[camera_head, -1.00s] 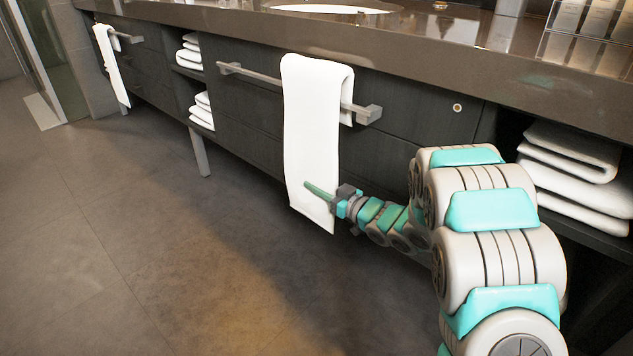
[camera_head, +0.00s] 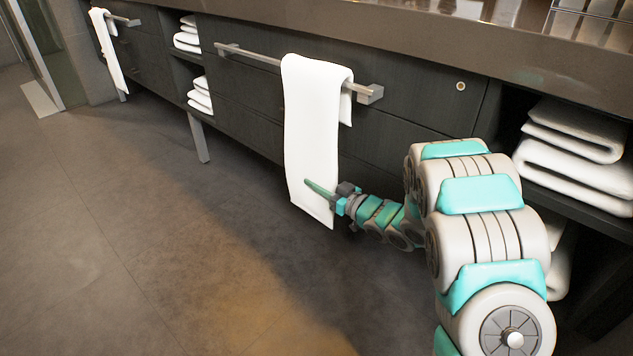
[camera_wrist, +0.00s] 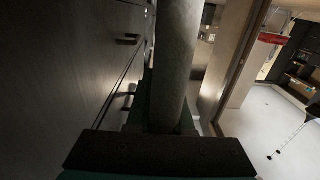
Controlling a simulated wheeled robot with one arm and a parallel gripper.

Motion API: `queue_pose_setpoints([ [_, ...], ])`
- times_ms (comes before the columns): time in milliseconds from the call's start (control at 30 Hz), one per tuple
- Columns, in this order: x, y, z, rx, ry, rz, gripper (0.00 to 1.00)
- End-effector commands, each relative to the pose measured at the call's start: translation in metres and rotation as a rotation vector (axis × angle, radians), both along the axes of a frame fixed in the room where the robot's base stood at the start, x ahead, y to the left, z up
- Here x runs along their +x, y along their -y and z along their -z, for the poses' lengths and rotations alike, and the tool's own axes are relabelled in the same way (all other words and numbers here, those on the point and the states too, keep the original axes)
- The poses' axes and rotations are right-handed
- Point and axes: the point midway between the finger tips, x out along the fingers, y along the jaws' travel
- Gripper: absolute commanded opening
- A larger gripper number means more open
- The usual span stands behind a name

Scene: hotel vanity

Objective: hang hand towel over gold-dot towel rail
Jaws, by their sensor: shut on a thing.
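The white hand towel (camera_head: 312,135) is folded over the gold-dot towel rail (camera_head: 250,55), with a long front flap and a short back flap at the right. Its top fold lies just above the rail; I cannot tell whether it touches. The gold dot (camera_head: 460,86) is on the dark drawer front to the right of the rail. My gripper (camera_head: 322,191) is shut on the lower front flap of the towel. A grey-green finger of my gripper (camera_wrist: 172,70) fills the middle of the wrist view, where the towel does not show.
Dark cabinet fronts run along the back, under a brown counter (camera_head: 420,45). Folded towels (camera_head: 575,155) fill a shelf at right. Another white towel (camera_head: 108,50) hangs at far left. A cabinet leg (camera_head: 198,138) stands left of centre. The floor in front is clear.

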Motion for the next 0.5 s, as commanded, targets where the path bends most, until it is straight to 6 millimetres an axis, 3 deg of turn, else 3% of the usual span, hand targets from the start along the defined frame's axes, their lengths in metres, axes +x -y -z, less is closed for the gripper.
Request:
queue_pose_setpoints([
  [100, 0.0001, 0.0001, -0.0006, 0.001, 0.001, 0.0, 0.0],
  [133, 0.0001, 0.0001, -0.0006, 0.001, 0.001, 0.0, 0.21],
  [433, 0.0, 0.0, -0.0005, 0.001, 0.001, 0.0, 0.55],
  [500, 0.0, 0.0, -0.0004, 0.001, 0.001, 0.0, 0.55],
])
